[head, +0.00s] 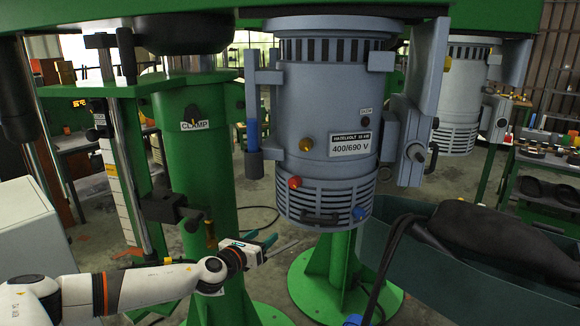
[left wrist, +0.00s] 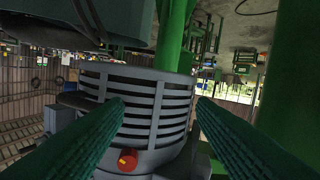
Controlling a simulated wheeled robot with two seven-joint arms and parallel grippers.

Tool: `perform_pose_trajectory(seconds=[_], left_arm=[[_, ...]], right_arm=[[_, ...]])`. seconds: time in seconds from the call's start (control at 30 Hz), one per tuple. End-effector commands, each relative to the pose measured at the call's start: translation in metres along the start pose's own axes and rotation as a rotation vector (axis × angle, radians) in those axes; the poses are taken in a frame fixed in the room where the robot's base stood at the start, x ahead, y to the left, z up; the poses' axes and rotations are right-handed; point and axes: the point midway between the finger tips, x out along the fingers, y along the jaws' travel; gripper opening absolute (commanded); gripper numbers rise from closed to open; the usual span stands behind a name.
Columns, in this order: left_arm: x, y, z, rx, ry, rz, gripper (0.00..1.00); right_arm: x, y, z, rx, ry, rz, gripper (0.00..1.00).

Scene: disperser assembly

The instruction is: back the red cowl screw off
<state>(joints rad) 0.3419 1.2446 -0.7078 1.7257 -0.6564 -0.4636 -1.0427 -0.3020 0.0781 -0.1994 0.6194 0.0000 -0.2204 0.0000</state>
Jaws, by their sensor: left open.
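The red cowl screw (head: 295,182) sticks out at the left front of the grey motor (head: 325,110), at the upper edge of its slotted lower cowl (head: 325,200). My left gripper (head: 284,243) is open and empty, below and left of the cowl, apart from the screw. In the left wrist view the cowl shows between the two dark green fingers (left wrist: 160,103). There the red screw (left wrist: 128,158) is low in the picture, nearer the left finger. My right gripper is not in view.
A blue knob (head: 359,213) and a dark handle (head: 320,218) are on the cowl. A brass knob (head: 306,144) is higher on the motor. A green column (head: 195,150) stands left. A teal bin (head: 440,265) with a black bag (head: 500,240) stands right.

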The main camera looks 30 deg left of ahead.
Motion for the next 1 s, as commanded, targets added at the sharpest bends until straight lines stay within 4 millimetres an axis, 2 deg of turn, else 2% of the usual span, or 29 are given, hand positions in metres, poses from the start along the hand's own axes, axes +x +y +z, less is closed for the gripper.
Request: perform_pose_trajectory(seconds=[0.03, 0.1, 0.23, 0.33, 0.47, 0.7, 1.0], left_arm=[[-0.011, 0.012, -0.043, 0.118, 0.037, 0.031, 0.51], [-0.022, 0.023, -0.075, 0.249, 0.077, 0.061, 0.51], [-0.035, 0.035, -0.104, 0.387, 0.121, 0.087, 0.51], [-0.036, 0.039, -0.111, 0.420, 0.132, 0.092, 0.51], [-0.023, 0.040, -0.114, 0.419, 0.135, 0.091, 0.51], [0.021, 0.047, -0.121, 0.416, 0.135, 0.091, 0.51], [0.067, 0.051, -0.122, 0.416, 0.134, 0.091, 0.51]], right_arm=[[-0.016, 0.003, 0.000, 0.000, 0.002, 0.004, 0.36], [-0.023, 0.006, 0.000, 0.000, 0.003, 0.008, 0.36], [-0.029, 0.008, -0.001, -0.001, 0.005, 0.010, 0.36], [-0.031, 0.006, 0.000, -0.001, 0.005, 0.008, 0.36], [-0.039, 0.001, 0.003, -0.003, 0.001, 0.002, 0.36], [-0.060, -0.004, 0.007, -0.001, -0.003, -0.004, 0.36], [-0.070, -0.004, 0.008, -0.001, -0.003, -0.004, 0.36]])
